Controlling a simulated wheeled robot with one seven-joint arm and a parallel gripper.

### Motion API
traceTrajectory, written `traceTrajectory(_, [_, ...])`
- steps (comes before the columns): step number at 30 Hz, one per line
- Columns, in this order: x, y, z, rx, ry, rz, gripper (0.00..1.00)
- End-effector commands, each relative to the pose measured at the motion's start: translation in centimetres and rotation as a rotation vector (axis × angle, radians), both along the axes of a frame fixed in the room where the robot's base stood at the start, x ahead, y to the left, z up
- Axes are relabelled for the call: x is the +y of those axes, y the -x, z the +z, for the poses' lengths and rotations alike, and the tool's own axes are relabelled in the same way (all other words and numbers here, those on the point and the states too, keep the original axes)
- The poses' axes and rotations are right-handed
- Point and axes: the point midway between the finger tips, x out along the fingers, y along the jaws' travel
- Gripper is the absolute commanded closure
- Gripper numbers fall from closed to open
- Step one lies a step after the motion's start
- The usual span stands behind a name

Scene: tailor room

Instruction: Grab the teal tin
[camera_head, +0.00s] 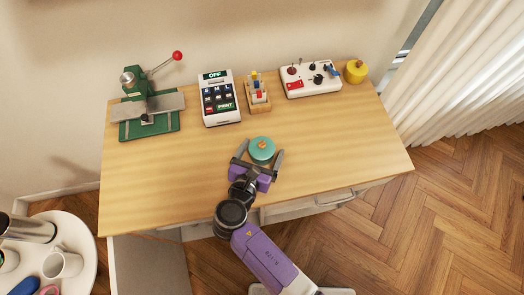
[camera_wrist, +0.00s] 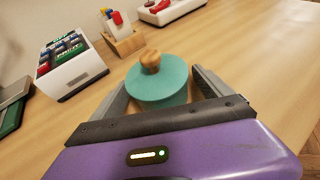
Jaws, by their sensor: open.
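The teal tin (camera_head: 262,152) stands upright on the wooden table, a round tin with a wooden knob on its lid. In the wrist view the teal tin (camera_wrist: 158,84) is straight ahead, with its lid on top and its lower front side hidden behind my gripper's dark bar. My gripper (camera_head: 259,157) is low over the table in front of the tin. Its fingers are open, one on each side of the tin, with the tin between them. In the wrist view my gripper (camera_wrist: 158,88) shows a gap between the fingers and the tin.
On the table (camera_head: 200,180) stand a green press (camera_head: 148,112) with a red-knobbed lever, a white keypad box (camera_head: 220,100), a wooden block with coloured pieces (camera_head: 257,98), a white control panel (camera_head: 311,80) and a yellow pot (camera_head: 355,72). A round white side table (camera_head: 75,240) holds mugs.

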Motion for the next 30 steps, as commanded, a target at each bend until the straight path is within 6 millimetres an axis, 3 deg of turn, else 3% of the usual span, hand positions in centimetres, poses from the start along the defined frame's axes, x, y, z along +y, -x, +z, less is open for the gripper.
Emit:
traceTrajectory(1, [0.0,0.0,0.0,0.000,0.000,0.000,0.15])
traceTrajectory(9, [0.0,0.0,0.0,0.000,0.000,0.000,0.68])
traceTrajectory(12, [0.0,0.0,0.1,-0.001,0.000,0.000,0.82])
traceTrajectory(23, [0.0,0.0,0.7,-0.002,-0.001,-0.001,0.82])
traceTrajectory(30, [0.0,-0.1,4.5,-0.005,-0.003,-0.002,0.82])
